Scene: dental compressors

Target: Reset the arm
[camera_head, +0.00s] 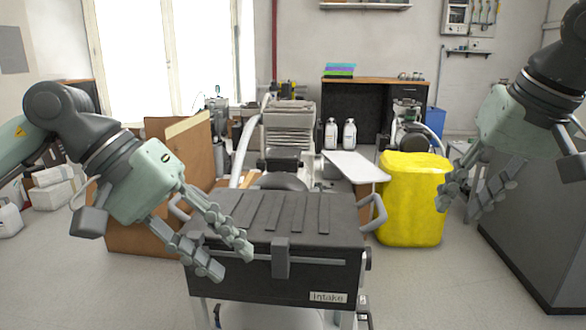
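My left gripper (232,258) reaches in from the left, with its two fingers spread apart. It hangs at the left front of a dark box labelled "Intake" (325,280), and nothing shows between the fingers. The fingers overlap the box in the picture; I cannot tell whether they touch it. My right gripper (458,205) hangs at the right, angled down and left, near the yellow bin. Its fingers look spread and hold nothing visible.
A yellow bin (411,205) stands right of the box. A grey cabinet (535,225) fills the right edge. Cardboard panels (140,235) stand behind my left arm. A dental unit (288,125) and a wooden-topped bench (380,81) are further back. Floor at the lower left is clear.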

